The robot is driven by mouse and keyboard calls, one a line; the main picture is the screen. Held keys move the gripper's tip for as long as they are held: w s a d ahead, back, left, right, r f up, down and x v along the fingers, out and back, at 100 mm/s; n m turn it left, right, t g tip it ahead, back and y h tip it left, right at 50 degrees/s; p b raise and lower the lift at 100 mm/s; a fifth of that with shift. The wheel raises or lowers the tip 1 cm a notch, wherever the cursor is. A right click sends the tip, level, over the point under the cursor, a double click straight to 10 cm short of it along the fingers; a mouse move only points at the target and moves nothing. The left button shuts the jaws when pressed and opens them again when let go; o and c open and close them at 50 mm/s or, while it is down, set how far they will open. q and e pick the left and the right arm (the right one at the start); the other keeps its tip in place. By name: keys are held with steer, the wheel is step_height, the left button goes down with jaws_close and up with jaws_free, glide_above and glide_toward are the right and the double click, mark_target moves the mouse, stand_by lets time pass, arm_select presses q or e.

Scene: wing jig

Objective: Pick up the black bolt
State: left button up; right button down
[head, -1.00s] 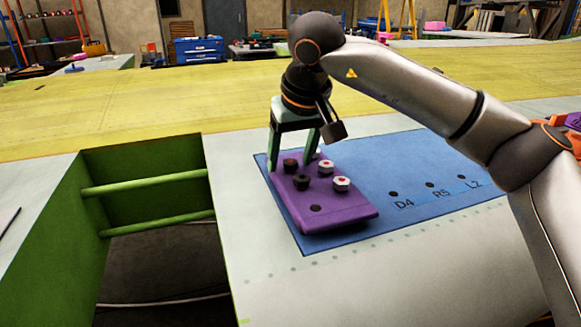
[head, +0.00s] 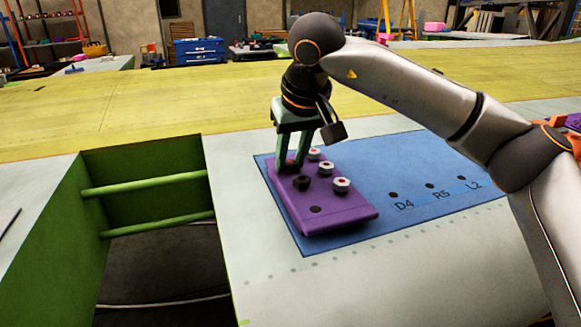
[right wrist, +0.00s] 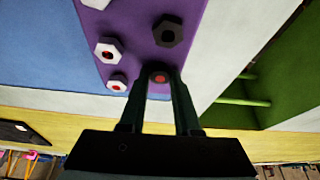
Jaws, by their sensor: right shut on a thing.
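A purple block (head: 345,216) lies on the blue panel and holds several bolts. My right gripper (head: 289,166) points down at the block's far left corner and is shut on a dark bolt. In the right wrist view this black bolt (right wrist: 160,78) has a red centre and sits between the fingertips of my right gripper (right wrist: 160,74); in the head view the fingers mostly hide it. Another black bolt (head: 302,183) stands in front of the gripper; it also shows in the right wrist view (right wrist: 167,31). My left gripper is not in view.
White bolts with red centres (head: 341,185) (head: 325,170) (head: 313,154) stand close to the right of the gripper. The block has an empty-looking dark hole (head: 316,209). The blue panel (head: 410,175) carries labelled holes. A green-framed opening (head: 150,205) lies to the left.

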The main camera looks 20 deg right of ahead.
mark_target(291, 163)
steer(key=shift+r, duration=0.1)
steer(key=shift+r, duration=0.45)
step_height(291, 163, up, 3)
steer(key=shift+f+p, duration=0.2)
steer(key=shift+p, duration=0.1)
steer(key=s+d+r, duration=0.2)
steer(key=s+r, duration=0.7)
steer(key=s, duration=0.5)
steer(key=shift+r, duration=0.2)
steer(key=shift+w, duration=0.15)
